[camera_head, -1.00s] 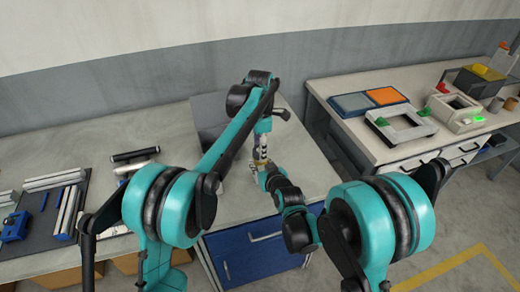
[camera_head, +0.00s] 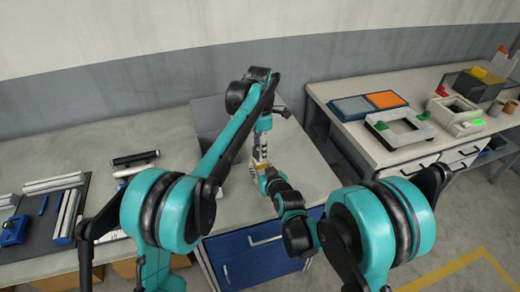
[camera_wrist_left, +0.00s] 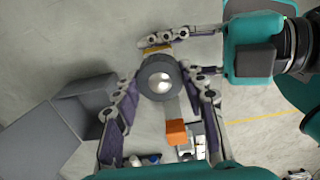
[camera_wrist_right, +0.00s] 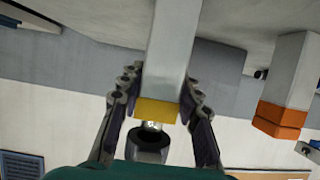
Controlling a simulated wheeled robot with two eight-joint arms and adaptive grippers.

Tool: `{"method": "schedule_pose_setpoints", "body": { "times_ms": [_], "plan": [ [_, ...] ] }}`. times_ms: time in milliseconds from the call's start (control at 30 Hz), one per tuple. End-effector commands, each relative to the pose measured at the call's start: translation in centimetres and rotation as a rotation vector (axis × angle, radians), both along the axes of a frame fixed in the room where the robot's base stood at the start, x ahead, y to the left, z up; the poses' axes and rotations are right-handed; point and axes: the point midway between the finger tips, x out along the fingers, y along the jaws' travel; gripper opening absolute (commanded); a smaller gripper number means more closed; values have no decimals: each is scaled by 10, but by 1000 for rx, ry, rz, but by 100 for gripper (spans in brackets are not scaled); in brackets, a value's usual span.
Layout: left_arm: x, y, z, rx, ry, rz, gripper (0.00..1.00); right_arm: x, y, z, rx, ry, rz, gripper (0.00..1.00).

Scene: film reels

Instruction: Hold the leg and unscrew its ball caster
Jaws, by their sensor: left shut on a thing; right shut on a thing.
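The leg (camera_wrist_right: 172,55) is a pale square bar with a yellow end band (camera_wrist_right: 156,112). The ball caster (camera_wrist_left: 160,77) is a dark round housing with a shiny ball, at the yellow end; it also shows in the right wrist view (camera_wrist_right: 148,146). My left gripper (camera_wrist_left: 163,82) is shut on the caster, with a finger on each side. My right gripper (camera_wrist_right: 157,90) is shut on the leg near its yellow band. In the head view the left gripper (camera_head: 262,143) is just above the right gripper (camera_head: 264,172), and the arms partly hide the leg.
Another leg with an orange band (camera_wrist_right: 282,118) stands nearby; its orange end (camera_wrist_left: 177,132) shows in the left wrist view. A grey box (camera_wrist_left: 62,118) sits beside the work spot. Bars and a blue tool (camera_head: 14,230) lie at left. A second table (camera_head: 350,140) at right holds trays and fixtures.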

Motion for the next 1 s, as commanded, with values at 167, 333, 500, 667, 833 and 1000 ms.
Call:
{"method": "schedule_pose_setpoints", "body": {
  "times_ms": [167, 333, 500, 667, 833, 1000],
  "plan": [
    [0, 0, 3, 0, 0, 0, 7, 0, 0, 0, 0, 0, 0, 0],
    [0, 0, 25, 0, 0, 0, 7, 0, 0, 0, 0, 0, 0, 0],
    [0, 0, 39, 0, 0, 0, 7, 0, 0, 0, 0, 0, 0, 0],
    [0, 0, 40, 0, 0, 0, 7, 0, 0, 0, 0, 0, 0, 0],
    [0, 0, 40, 0, 0, 0, 7, 0, 0, 0, 0, 0, 0, 57],
    [0, 0, 40, 0, 0, 0, 7, 0, 0, 0, 0, 0, 0, 57]
  ]
}}
